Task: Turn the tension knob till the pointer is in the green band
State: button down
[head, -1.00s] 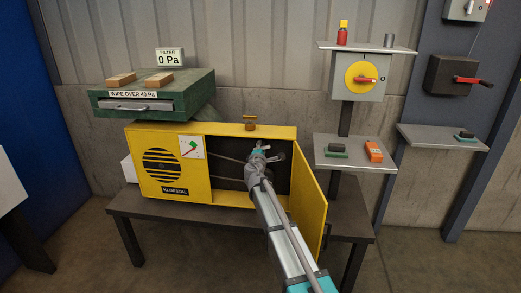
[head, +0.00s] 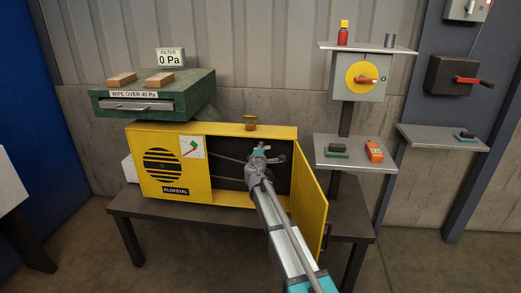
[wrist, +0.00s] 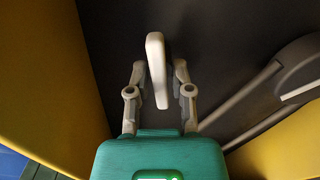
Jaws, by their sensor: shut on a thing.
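The yellow cabinet (head: 228,196) stands on a dark table with its door (head: 310,205) open. A white gauge (head: 191,147) on its front has a green band and a red mark. The gauge is too small to tell exactly where its pointer stands. My gripper (head: 260,152) reaches into the open compartment. In the wrist view my gripper (wrist: 159,82) is shut on a pale, bar-shaped knob (wrist: 156,60), with one finger on each side of it. The knob stands nearly upright in that view, tilted slightly. My gripper and arm hide it in the head view.
A belt and wheel (wrist: 285,85) lie right of the gripper inside the compartment. A brass knob (head: 250,123) is on the cabinet top. A green filter box (head: 165,93) with two wooden blocks is above left. A shelf (head: 352,153) with an orange device stands right.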

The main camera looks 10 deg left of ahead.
dwell(0.3)
jog(key=c, duration=0.7)
grip_release()
jog(key=shift+s, duration=0.1)
jog(key=s, duration=1.1)
jog(key=shift+s+a, duration=0.2)
jog(key=shift+s, duration=0.2)
jog(key=shift+s, duration=0.1)
